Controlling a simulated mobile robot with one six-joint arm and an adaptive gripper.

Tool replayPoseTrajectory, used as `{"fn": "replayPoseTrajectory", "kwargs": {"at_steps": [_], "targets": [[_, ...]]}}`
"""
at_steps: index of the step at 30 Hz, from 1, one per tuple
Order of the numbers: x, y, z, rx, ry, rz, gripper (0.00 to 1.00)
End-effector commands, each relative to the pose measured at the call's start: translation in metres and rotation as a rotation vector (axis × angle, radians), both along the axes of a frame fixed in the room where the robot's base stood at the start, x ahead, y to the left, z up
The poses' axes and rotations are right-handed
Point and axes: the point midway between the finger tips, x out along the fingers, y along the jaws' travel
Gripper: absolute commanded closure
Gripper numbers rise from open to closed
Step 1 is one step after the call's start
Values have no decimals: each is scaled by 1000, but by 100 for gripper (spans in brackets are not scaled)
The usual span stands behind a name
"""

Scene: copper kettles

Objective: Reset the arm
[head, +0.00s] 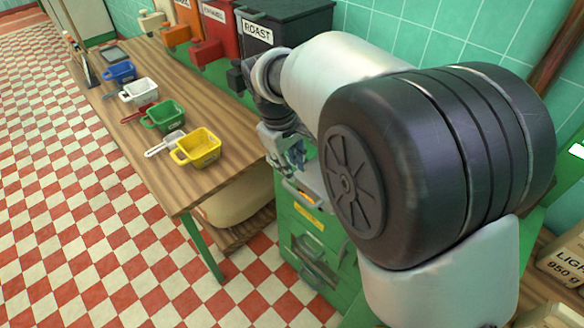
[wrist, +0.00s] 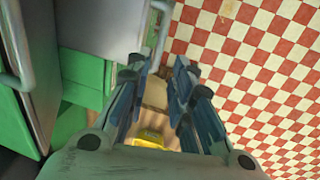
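My gripper (head: 297,158) hangs below my arm beside the right end of the wooden table, in front of a green cabinet (head: 305,240). My arm hides part of the gripper in the head view. In the wrist view my gripper (wrist: 160,76) shows two blue-grey fingers apart, with nothing held between them. A yellow patch (wrist: 148,137) shows beyond the fingers, low in the gap.
The wooden table (head: 200,188) holds a yellow cup (head: 200,148), a green cup (head: 164,117), a white cup (head: 139,92) and a blue cup (head: 120,72). Dispensers, one marked ROAST (head: 258,32), stand behind. Checkered floor (head: 70,220) lies open at left.

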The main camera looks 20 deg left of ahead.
Motion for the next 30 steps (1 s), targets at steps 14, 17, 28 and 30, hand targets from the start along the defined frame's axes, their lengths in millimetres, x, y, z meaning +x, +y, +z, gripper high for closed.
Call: {"fn": "replayPoseTrajectory", "kwargs": {"at_steps": [14, 17, 28, 30], "targets": [[1, -6, 5, 6, -3, -15, 79], [3, -31, 22, 28, -12, -74, 79], [-52, -215, 109, 196, -94, -548, 79], [-74, -245, 115, 228, -114, -642, 79]]}}
